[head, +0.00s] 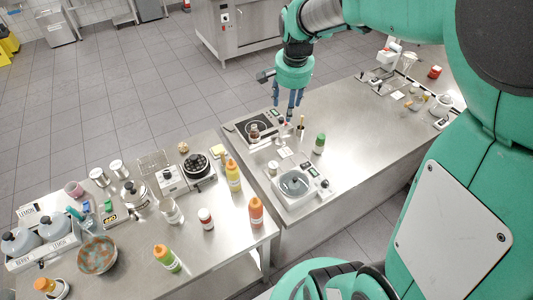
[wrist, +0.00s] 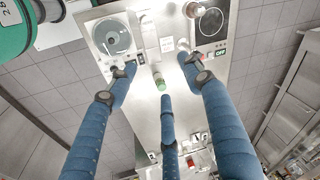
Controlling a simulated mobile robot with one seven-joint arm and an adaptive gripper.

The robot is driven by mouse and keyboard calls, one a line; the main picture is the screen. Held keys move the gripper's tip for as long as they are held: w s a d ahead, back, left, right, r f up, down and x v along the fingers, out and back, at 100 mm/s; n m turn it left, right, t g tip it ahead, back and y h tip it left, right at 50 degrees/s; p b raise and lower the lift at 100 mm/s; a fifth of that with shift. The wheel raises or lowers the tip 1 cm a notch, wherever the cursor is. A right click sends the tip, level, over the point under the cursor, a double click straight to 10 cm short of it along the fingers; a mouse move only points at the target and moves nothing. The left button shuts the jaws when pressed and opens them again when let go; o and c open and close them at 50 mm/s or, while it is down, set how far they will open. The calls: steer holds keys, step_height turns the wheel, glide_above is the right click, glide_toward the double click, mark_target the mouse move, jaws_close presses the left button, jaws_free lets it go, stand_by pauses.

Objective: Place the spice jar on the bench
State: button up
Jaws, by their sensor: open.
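The steel bench (head: 345,110) runs across the middle and right of the head view. A small green-capped jar (head: 319,144) stands upright on it; it also shows in the wrist view (wrist: 160,83), seen from above between my spread fingers. A small dark jar (head: 254,132) stands at the black hotplate. A red-capped jar (head: 206,218) stands on the nearer left table. I cannot tell which of these is the spice jar. My gripper (head: 290,108) hangs above the bench, with its blue fingers (wrist: 160,75) open and nothing held between them.
A black hotplate (head: 242,131) and a device with a round metal pan (head: 294,182) stand on the bench. The left table (head: 198,262) is crowded with bottles, a bowl (head: 97,255) and canisters. Small items stand at the bench's far right end; its middle is fairly clear.

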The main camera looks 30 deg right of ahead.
steer(key=s+a+r+n+t, duration=0.1)
steer(key=s+a+r+n, duration=0.3)
steer(key=s+a, duration=0.6)
steer(key=s+a+r+n+t, duration=0.2)
steer(key=s+a+r+n, duration=0.2)
steer(key=s+a+n, duration=0.3)
steer(key=s+a, duration=0.2)
steer(key=s, duration=0.1)
steer(key=shift+s+a+r+n+y, duration=0.25)
steer(key=shift+a+r+n+y, duration=0.1)
steer(key=shift+r+n+y, duration=0.05)
step_height(320, 180, down, 6)
steer(key=b, duration=0.6)
steer(key=shift+f, duration=0.2)
